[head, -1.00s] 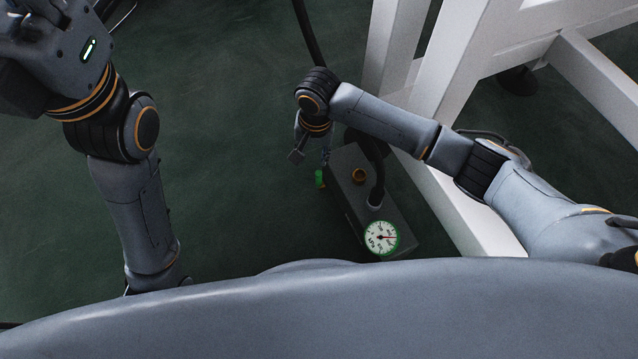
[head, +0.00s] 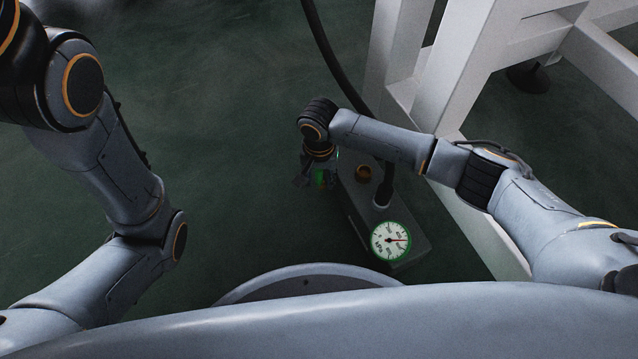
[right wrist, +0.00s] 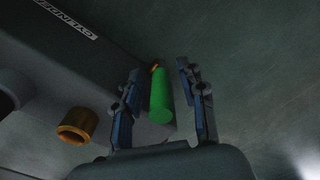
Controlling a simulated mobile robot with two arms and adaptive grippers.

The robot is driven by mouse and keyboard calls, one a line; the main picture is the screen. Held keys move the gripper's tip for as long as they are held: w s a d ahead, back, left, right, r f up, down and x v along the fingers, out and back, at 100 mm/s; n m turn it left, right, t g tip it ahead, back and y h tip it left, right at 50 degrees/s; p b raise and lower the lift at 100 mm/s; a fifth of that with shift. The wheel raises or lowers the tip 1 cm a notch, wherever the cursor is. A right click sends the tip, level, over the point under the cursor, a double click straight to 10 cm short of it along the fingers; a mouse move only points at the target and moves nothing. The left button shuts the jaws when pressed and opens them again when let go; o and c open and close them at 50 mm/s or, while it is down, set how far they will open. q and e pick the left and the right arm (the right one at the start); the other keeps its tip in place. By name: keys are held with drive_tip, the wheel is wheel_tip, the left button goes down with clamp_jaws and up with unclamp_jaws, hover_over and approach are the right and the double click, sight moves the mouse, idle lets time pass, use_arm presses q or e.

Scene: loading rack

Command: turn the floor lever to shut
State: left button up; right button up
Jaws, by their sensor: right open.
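The floor lever has a green cylindrical handle (right wrist: 160,98), which also shows as a small green patch in the head view (head: 321,177). It sits at the left side of a dark grey box (head: 353,207) on the floor. My right gripper (head: 314,182) is down beside the box at the lever. In the right wrist view the open fingers of the right gripper (right wrist: 187,95) stand on either side of the green handle, with a gap to the right finger. I cannot tell whether the left finger touches it. My left arm shows at the left, but its gripper is out of view.
The box carries a round white gauge with a green rim (head: 390,240), a brass fitting (head: 363,172) and a black hose (head: 335,70). A white steel frame (head: 455,75) stands close on the right. The dark green floor (head: 235,150) at left is clear.

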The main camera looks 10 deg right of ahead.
drive_tip(key=shift+f, duration=0.25)
clamp_jaws()
